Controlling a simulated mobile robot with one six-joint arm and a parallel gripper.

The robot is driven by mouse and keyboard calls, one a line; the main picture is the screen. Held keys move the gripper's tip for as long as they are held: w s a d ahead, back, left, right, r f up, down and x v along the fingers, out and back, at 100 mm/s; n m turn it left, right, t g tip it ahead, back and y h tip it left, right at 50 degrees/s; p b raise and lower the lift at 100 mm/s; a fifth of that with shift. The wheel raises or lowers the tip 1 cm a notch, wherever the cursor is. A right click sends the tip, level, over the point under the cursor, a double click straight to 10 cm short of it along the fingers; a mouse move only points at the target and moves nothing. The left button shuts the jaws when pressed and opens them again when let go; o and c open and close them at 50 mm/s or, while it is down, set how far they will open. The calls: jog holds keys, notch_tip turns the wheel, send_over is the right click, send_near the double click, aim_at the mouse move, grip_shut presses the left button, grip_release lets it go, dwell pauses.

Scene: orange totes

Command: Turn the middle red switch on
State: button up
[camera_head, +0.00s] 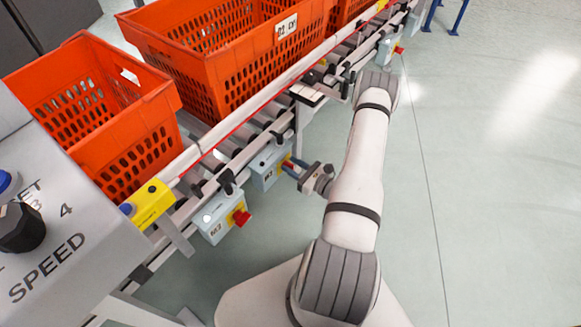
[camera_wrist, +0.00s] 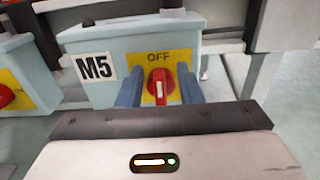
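The middle red switch (camera_wrist: 161,87) is a red knob on a yellow plate, on the light-blue box marked M5 (camera_wrist: 215,50). Its white mark stands upright below the word OFF. My gripper (camera_wrist: 160,92) is open, with one blue finger on each side of the knob. Small yellow gaps show between fingers and knob, so I see no clear grip. My gripper also shows in the head view (camera_head: 291,167), reaching left to the box.
A similar box (camera_head: 215,229) with a red switch (camera_head: 241,217) hangs nearer, left of M5 in the wrist view. Another box (camera_head: 386,48) is farther along the conveyor rail (camera_head: 240,160). Orange totes (camera_head: 95,120) stand on the conveyor. The floor (camera_head: 490,190) at right is clear.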

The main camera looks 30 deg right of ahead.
jog(key=shift+w+a, duration=0.15)
jog(key=shift+w, duration=0.15)
jog(key=shift+c, duration=0.4)
grip_shut()
